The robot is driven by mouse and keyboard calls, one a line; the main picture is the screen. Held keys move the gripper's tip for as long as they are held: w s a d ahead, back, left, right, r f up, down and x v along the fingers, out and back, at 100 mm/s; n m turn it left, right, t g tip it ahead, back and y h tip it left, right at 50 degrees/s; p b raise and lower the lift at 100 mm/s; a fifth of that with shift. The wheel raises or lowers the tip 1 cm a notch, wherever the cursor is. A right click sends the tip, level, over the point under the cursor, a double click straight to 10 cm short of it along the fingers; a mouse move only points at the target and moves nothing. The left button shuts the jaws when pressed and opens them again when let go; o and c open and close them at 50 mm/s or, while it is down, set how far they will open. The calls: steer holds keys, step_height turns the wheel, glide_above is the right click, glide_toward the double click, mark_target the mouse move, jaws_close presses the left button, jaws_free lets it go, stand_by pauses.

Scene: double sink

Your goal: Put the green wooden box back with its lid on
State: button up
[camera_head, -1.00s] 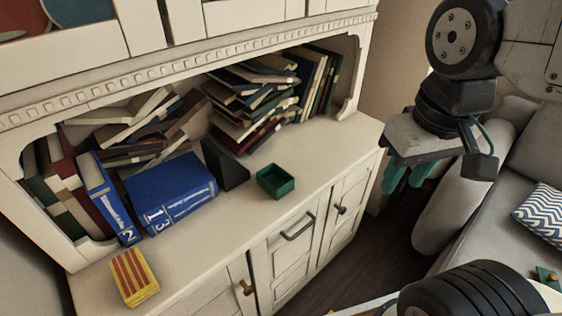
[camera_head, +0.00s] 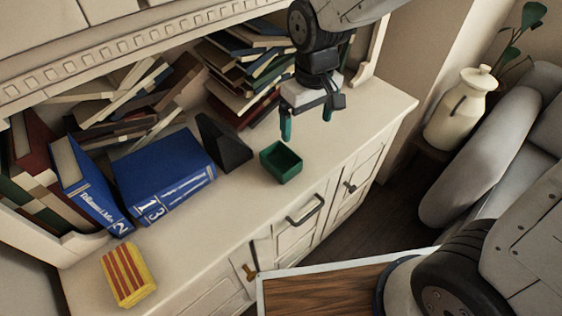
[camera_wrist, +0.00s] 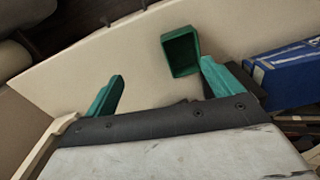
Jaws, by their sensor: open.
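The green box (camera_head: 281,162) stands upright and lidless on the cream sideboard top, its hollow inside showing. In the wrist view the green box (camera_wrist: 180,52) lies just beyond the right fingertip. My gripper (camera_head: 307,122) is open and empty, above the sideboard and a little behind and right of the box, with its teal fingers pointing down. The fingers stand wide apart in the wrist view (camera_wrist: 160,82). In the head view I see no lid that I can identify.
A black wedge-shaped bookend (camera_head: 222,143) and a blue volume (camera_head: 165,175) stand left of the box. A yellow-and-red striped box (camera_head: 128,274) lies at the front left. Piled books (camera_head: 245,75) fill the shelf behind. The sideboard top (camera_head: 375,112) is clear on the right.

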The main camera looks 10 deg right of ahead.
steer(key=n, duration=0.1)
glide_above(281, 166)
step_height(281, 166, down, 7)
step_height(281, 166, down, 7)
steer(key=shift+f, duration=0.15)
steer(key=c, duration=1.2)
steer(key=shift+c, duration=0.2)
